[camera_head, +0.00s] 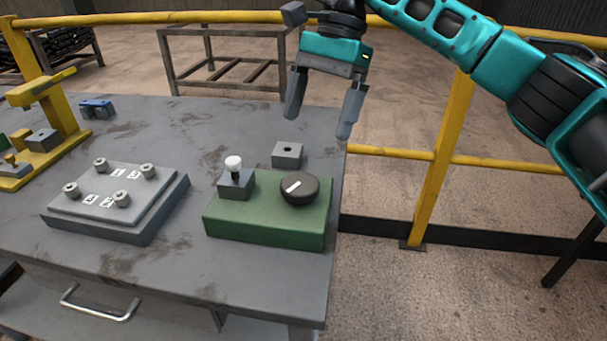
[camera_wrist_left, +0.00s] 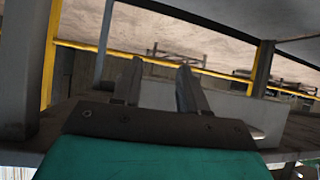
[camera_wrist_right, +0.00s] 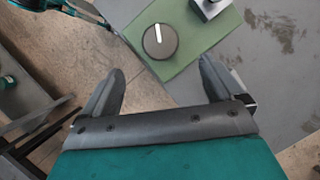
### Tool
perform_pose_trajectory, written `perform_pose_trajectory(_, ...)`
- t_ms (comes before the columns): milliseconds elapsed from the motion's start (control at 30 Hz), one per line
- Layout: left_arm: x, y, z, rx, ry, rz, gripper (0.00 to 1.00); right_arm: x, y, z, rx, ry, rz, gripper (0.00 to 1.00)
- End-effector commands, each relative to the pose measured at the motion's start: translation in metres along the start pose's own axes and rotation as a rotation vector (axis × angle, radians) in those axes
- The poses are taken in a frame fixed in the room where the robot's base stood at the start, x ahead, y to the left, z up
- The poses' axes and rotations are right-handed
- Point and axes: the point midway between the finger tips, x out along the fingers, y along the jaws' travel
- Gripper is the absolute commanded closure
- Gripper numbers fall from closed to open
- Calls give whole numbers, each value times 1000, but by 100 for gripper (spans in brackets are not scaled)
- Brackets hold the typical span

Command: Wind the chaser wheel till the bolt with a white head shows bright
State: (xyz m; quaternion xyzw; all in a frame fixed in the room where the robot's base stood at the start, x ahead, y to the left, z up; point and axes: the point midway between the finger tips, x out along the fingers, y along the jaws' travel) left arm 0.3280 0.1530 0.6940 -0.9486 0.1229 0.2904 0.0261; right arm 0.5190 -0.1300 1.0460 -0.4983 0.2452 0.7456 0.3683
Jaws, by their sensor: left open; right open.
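The chaser wheel (camera_head: 299,188) is a dark round knob with a white mark, on the right part of a green block (camera_head: 268,222) near the table's right edge. It also shows in the right wrist view (camera_wrist_right: 160,41), beyond the fingertips. The bolt with a white head (camera_head: 234,163) stands upright in a grey square block (camera_head: 236,185) left of the wheel. My right gripper (camera_head: 322,115) is open and empty, above and behind the wheel, apart from it. My left gripper (camera_wrist_left: 157,72) is open and empty in the left wrist view; it is outside the head view.
A grey plate with several bolts and number labels (camera_head: 117,232) lies left of the green block. A small grey block (camera_head: 287,154) sits behind the wheel. A yellow stand (camera_head: 48,103) and a blue piece (camera_head: 97,107) are at far left. Yellow rails (camera_head: 437,170) run beyond the table.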

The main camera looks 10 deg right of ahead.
Motion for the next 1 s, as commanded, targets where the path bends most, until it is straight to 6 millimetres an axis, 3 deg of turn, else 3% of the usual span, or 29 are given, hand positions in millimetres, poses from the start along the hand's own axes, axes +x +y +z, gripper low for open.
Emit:
perform_pose_trajectory(300, 5, -1, 2, 3, 2, 2, 57, 69, 1, -1, 2, 0, 4, 6)
perform_pose_trajectory(500, 5, 1, -2, 2, 9, 6, 57, 95, 0, -1, 3, 0, 2, 6)
perform_pose_trajectory(933, 5, 2, -1, 0, 8, 9, 57, 104, 0, -1, 4, 1, 0, 6)
perform_pose_trajectory(1000, 5, 2, 0, 0, 6, 9, 57, 104, 0, -1, 3, 1, 0, 13)
